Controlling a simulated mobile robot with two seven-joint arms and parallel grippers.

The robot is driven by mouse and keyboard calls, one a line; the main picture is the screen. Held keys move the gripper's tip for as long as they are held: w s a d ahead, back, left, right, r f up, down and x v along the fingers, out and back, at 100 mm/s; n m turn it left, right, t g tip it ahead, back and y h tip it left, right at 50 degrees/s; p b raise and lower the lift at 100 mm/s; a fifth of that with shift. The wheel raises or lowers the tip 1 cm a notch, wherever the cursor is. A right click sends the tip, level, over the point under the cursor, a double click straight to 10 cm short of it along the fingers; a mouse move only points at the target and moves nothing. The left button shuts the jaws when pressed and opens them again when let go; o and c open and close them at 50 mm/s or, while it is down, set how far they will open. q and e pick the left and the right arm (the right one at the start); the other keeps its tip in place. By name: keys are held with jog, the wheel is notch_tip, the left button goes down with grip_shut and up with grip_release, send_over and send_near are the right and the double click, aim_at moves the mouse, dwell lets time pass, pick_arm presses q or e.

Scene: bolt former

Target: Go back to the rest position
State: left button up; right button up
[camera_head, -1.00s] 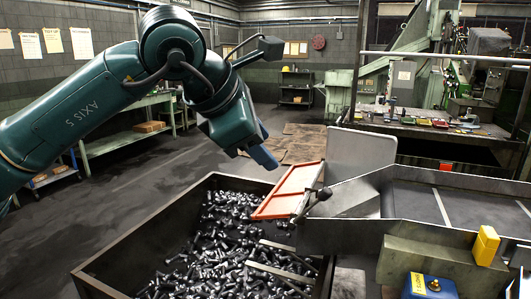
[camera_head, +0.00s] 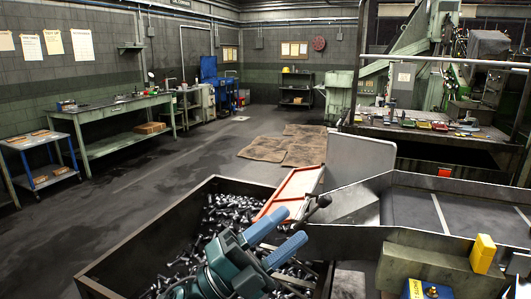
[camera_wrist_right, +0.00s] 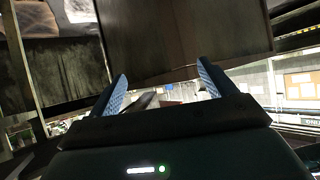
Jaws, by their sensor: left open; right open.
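My left gripper (camera_head: 283,238) shows low in the head view, over the bin of bolts. Its two blue fingers are spread apart with nothing between them. My right gripper (camera_wrist_right: 160,85) shows in the right wrist view, its blue fingers wide apart and empty. The right gripper is not seen in the head view. The dark bin (camera_head: 130,252) holds many loose bolts (camera_head: 228,210), partly hidden by my left gripper.
A yellow block (camera_head: 483,253) and a blue box (camera_head: 428,288) sit at lower right. A green workbench (camera_head: 110,110) stands at left.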

pick_arm(q)
jog(key=a+f+n+t+y, duration=0.4)
jog(key=a+f+n+y, duration=0.2)
jog(key=f+n+y, duration=0.35)
jog(key=a+f+n+t+y, duration=0.4)
jog(key=a+f+n+y, duration=0.15)
jog(key=f+n, duration=0.6)
jog(key=s+a+f+n+g+y, duration=0.2)
jog(key=s+f+n+g, duration=0.1)
jog(key=s+f, duration=0.4)
jog(key=s+a+f+n+g+y+p, duration=0.1)
jog(key=s+a+f+n+g+y, duration=0.1)
jog(key=s+f, duration=0.5)
jog(key=shift+s+a+f+n+g, duration=0.15)
jog(key=shift+a+f+n+g, duration=0.55)
jog(key=shift+n+g, duration=0.3)
jog(key=shift+d, duration=0.1)
